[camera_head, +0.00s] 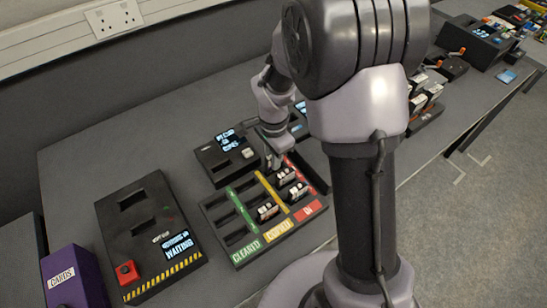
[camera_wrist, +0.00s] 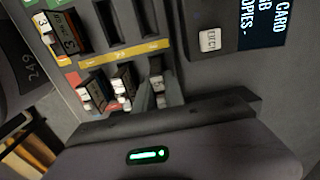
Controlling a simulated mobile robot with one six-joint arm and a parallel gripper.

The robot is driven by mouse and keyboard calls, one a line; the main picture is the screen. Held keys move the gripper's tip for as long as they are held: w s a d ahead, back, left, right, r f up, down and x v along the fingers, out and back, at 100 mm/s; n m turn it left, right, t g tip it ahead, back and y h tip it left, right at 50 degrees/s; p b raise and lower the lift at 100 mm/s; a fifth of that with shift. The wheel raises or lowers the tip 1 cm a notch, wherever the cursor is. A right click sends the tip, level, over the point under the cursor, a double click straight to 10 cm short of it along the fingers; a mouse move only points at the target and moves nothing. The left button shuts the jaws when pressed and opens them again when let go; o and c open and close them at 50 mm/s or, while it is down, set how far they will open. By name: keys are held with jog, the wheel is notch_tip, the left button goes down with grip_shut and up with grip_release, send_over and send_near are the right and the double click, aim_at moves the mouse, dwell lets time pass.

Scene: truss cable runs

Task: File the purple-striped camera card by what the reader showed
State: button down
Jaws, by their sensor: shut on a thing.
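My gripper (camera_wrist: 159,97) is shut on a small dark card with a white label (camera_wrist: 157,80) in the wrist view. A purple stripe cannot be made out on it. In the head view my gripper (camera_head: 272,160) is low at the back of the sorting tray (camera_head: 240,257), whose lanes have green, yellow and red strips. Several cards (camera_head: 267,211) stand in the tray, some also showing in the wrist view (camera_wrist: 122,82). Whether the held card touches the tray cannot be told.
A black box with a lit screen and pale button (camera_head: 247,153) stands behind the tray. A black station (camera_head: 150,230) at left shows WAITING and has a red button. A purple CARDS box (camera_head: 75,278) stands at lower left. Racks (camera_head: 430,95) stand right of my arm.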

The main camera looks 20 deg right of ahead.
jog(key=shift+f+b, duration=0.7)
jog(key=shift+b, duration=0.05)
dwell(0.5)
jog(key=c, duration=1)
grip_release()
notch_tip(320, 180, up, 8)
jog(key=p, duration=0.5)
jog(key=shift+f+p, duration=0.15)
jog(key=shift+p, duration=0.25)
